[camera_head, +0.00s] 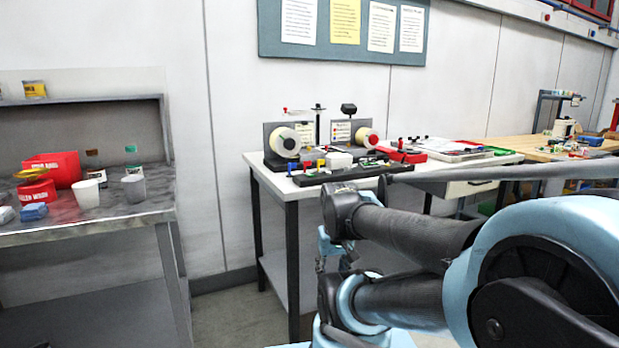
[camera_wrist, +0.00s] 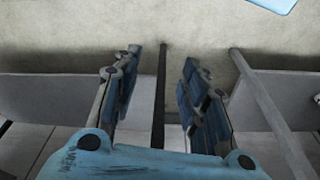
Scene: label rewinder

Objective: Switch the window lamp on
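The label rewinder (camera_head: 324,142) stands on the white-topped bench in the middle of the head view, with a pale label roll (camera_head: 284,141) at left and a red-centred roll (camera_head: 366,136) at right. A small black head (camera_head: 348,109) stands above its right side; it may be the window lamp, but I cannot tell, and no lit lamp shows. Coloured knobs (camera_head: 307,165) line its front, too small to tell apart. My gripper (camera_wrist: 162,58) is open and empty in the wrist view, pointing at floor and bars. In the head view it is low, in front of the bench, partly hidden by my arm.
A grey metal bench (camera_head: 105,215) at left holds a red bin (camera_head: 55,168), white cups (camera_head: 86,194) and blue items. Trays (camera_head: 455,150) lie right of the rewinder. A wooden bench (camera_head: 520,146) stands farther right. Floor shows between the left and middle benches.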

